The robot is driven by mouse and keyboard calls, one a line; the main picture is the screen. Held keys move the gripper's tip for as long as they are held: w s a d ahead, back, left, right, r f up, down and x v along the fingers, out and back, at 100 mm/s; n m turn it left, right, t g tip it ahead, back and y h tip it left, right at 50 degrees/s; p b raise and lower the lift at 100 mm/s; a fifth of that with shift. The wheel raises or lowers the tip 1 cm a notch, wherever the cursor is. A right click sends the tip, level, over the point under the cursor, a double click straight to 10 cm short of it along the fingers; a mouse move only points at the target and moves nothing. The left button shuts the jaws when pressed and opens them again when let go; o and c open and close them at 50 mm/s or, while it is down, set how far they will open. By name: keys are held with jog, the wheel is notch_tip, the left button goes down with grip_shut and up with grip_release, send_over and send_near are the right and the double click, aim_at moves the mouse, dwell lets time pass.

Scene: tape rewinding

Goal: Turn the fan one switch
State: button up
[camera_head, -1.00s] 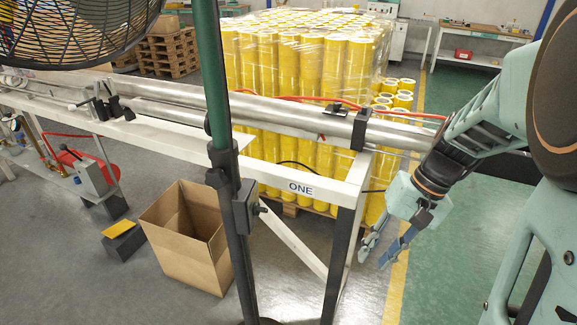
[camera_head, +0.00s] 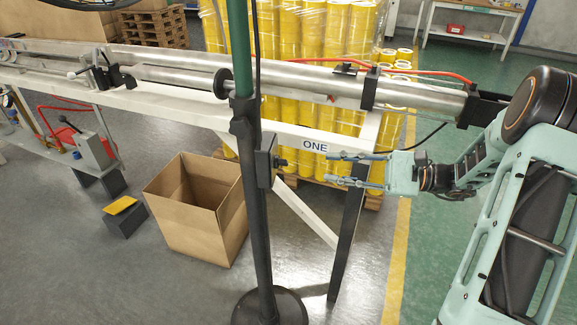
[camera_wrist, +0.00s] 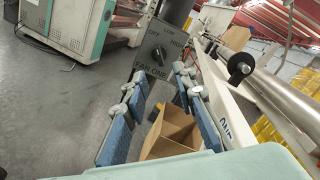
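The fan one switch is a dark box (camera_head: 263,161) on the fan's upright pole, with a small knob (camera_head: 281,162) on its right side in the head view. In the wrist view the box face (camera_wrist: 162,52) reads "FAN ONE", with OFF, LOW and HIGH around a grey knob (camera_wrist: 158,55). I cannot tell which mark the knob points to. My gripper (camera_head: 332,168) is open and empty, to the right of the knob and apart from it, fingers pointing at it. In the wrist view my gripper (camera_wrist: 160,80) has its fingers spread just below the box face.
The fan pole (camera_head: 260,230) stands on a round black base (camera_head: 270,307). A white machine frame (camera_head: 210,107) marked "ONE" runs behind it, with a dark leg (camera_head: 347,235) near my gripper. An open cardboard box (camera_head: 200,210) sits on the floor left of the pole.

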aim_at(287, 163)
jog(key=a, duration=0.3)
jog(key=w+a, duration=0.1)
jog(key=a, duration=0.5)
jog(key=shift+w+a, duration=0.15)
jog(key=shift+a, duration=0.25)
grip_shut()
